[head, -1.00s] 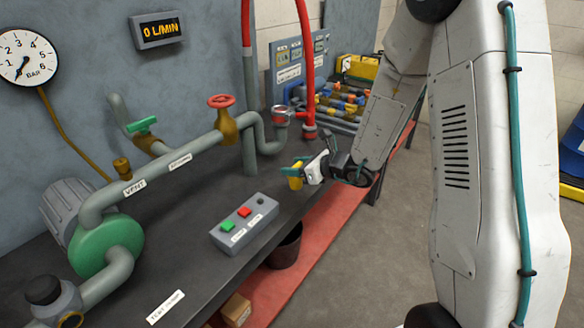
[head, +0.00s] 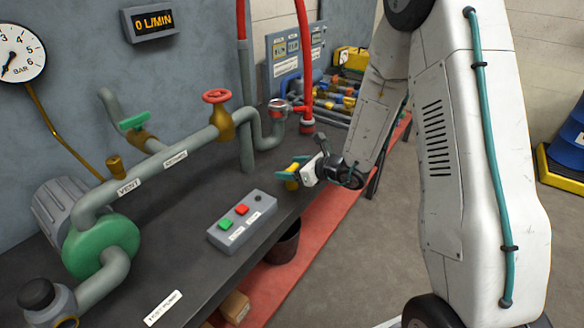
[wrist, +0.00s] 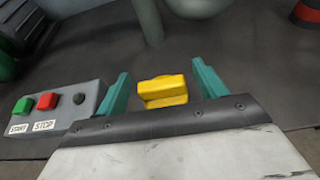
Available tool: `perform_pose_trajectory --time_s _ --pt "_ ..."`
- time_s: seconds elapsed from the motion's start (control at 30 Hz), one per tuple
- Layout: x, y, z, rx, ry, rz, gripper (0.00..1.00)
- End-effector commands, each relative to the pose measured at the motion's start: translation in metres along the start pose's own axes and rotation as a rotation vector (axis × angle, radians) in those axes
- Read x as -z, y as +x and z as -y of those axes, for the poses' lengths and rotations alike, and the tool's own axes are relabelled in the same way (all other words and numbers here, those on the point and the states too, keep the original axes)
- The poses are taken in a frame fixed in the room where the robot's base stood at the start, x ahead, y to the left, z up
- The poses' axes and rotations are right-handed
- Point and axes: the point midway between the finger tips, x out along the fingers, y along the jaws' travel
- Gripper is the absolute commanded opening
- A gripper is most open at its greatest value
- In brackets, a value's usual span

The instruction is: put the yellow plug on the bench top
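The yellow plug (wrist: 162,92) sits between the two teal fingers of my gripper (wrist: 161,88) in the wrist view. A narrow gap shows on each side of it, so my gripper is open around it. In the head view the plug (head: 292,181) is upright at the bench top (head: 190,285), near its front edge. My gripper (head: 296,170) reaches it from the right. The plug's foot is partly hidden, and I cannot clearly see its contact with the bench.
A grey button box (head: 242,222) with green, red and black buttons stands left of the plug. Grey pipework with a red valve wheel (head: 215,96) runs behind. A red hose (head: 303,60) rises beyond the plug. The bench front around the button box is clear.

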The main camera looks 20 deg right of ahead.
Motion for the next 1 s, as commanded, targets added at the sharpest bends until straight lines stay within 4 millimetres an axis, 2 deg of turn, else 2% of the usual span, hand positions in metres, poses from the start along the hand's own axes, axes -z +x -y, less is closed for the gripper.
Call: perform_pose_trajectory --time_s 0.27,0.37,0.73,0.9,1.0 --pt "-0.004 -0.002 0.000 0.000 -0.001 0.000 0.70" --pt "-0.004 -0.015 0.000 0.001 -0.001 0.000 0.70" --pt "-0.003 -0.093 0.000 0.003 0.000 0.001 0.70" --pt "-0.003 -0.114 0.000 0.001 -0.001 0.000 0.70" --pt "-0.003 -0.120 0.000 0.000 -0.001 0.000 0.70"
